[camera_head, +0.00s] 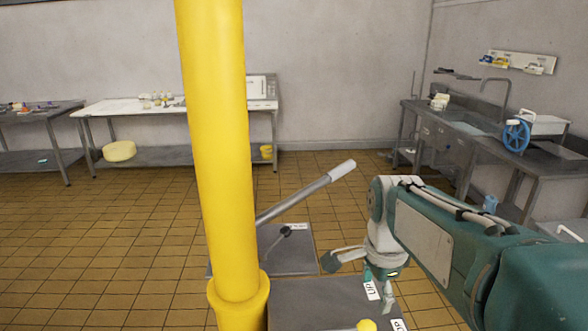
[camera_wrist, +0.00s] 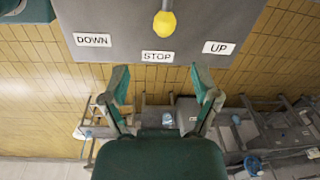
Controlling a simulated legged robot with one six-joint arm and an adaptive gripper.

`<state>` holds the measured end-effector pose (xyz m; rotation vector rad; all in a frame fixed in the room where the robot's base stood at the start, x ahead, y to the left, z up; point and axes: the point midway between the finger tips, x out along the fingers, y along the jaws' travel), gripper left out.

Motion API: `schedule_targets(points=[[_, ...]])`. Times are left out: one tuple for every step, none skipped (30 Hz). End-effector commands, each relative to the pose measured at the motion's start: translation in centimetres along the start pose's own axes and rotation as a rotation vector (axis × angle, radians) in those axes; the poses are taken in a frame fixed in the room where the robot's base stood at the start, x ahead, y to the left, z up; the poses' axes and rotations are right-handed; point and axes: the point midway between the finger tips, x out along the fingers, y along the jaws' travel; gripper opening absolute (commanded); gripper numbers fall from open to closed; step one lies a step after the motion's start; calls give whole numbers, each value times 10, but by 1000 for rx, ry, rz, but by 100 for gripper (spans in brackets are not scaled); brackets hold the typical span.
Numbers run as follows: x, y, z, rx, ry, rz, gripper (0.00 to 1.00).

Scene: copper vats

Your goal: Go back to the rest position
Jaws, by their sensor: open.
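My gripper (camera_head: 362,276) hangs above the grey control box (camera_head: 310,305) in the head view, to the right of the yellow post. In the wrist view, its two green fingers stand wide apart with nothing between the tips (camera_wrist: 161,82). A yellow knob (camera_wrist: 164,24) on a short lever stands on the box, beyond the fingertips and apart from them. It lines up with the STOP label (camera_wrist: 157,57), between DOWN (camera_wrist: 93,40) and UP (camera_wrist: 219,48). In the head view, the knob (camera_head: 367,325) shows at the bottom edge.
A thick yellow post (camera_head: 215,150) stands close in front, left of my arm. A long grey lever (camera_head: 300,198) slopes up right behind it. Steel tables (camera_head: 100,112) line the back wall, and a sink counter (camera_head: 470,140) stands at right. The tiled floor (camera_head: 110,235) at left is clear.

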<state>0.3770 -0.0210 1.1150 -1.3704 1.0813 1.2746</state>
Motion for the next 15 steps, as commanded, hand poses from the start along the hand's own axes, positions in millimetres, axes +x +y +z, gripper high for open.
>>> schedule_targets(points=[[-5, 10, 4, -86, 8, -30, 79], [-6, 16, 7, -148, 14, -49, 79], [-8, 24, 10, -233, 24, -72, 79], [-9, 29, 12, -295, 33, -89, 79], [-10, 35, 14, -356, 43, -106, 79], [-11, 42, 17, -439, 57, -128, 79], [-12, 48, 19, -501, 69, -143, 79], [-12, 54, 21, -563, 82, -159, 79], [-12, 61, 23, -644, 101, -178, 79], [-12, 66, 25, -705, 117, -193, 79], [-12, 72, 27, -767, 133, -206, 79], [-11, 79, 30, -850, 156, -223, 79], [-10, 85, 32, -911, 174, -235, 79], [-9, 90, 33, -970, 194, -247, 79], [-8, 96, 35, -1048, 220, -260, 79]])
